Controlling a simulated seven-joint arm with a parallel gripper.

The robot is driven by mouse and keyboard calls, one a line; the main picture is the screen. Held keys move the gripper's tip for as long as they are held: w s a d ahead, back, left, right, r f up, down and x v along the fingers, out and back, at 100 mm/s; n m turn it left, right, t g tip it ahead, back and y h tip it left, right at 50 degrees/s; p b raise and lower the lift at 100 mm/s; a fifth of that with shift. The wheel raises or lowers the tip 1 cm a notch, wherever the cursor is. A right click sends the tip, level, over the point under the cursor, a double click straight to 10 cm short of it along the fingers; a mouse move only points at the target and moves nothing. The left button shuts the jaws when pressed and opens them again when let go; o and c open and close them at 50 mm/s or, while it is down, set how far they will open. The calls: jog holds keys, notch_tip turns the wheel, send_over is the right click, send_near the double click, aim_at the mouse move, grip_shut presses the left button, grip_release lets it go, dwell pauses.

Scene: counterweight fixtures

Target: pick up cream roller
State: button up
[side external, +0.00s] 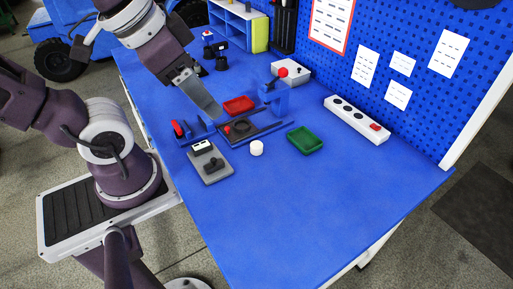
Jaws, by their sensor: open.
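The cream roller (257,148) is a small pale cylinder standing on the blue table, between a grey fixture plate and a green tray. My gripper (208,108) is up and to the left of the roller, above the fixtures, and apart from it. The jaws are open, with nothing visible between them. The fingertips are small and seen nearly edge-on in this view.
A green tray (305,140) lies right of the roller, and a red tray (239,105) lies behind it. A grey plate with a dark knob (209,163) is at its left. A white power strip (357,119) lies near the pegboard. The table's front and right are clear.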

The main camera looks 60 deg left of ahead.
jog(key=w+a+f+m+g, duration=0.25)
jog(key=w+m, duration=0.25)
jog(key=w, duration=0.3)
jog(key=m+g, duration=0.3)
jog(key=m, duration=0.9)
send_over(257, 144)
jog(key=f, duration=2.1)
jog(key=shift+s+d, duration=0.3)
jog(key=shift+d, duration=0.1)
jog(key=shift+m, duration=0.4)
jog(key=f, duration=0.9)
jog(key=shift+w+a, duration=0.2)
jog(key=shift+a, duration=0.15)
grip_shut()
jog(key=shift+r, duration=0.1)
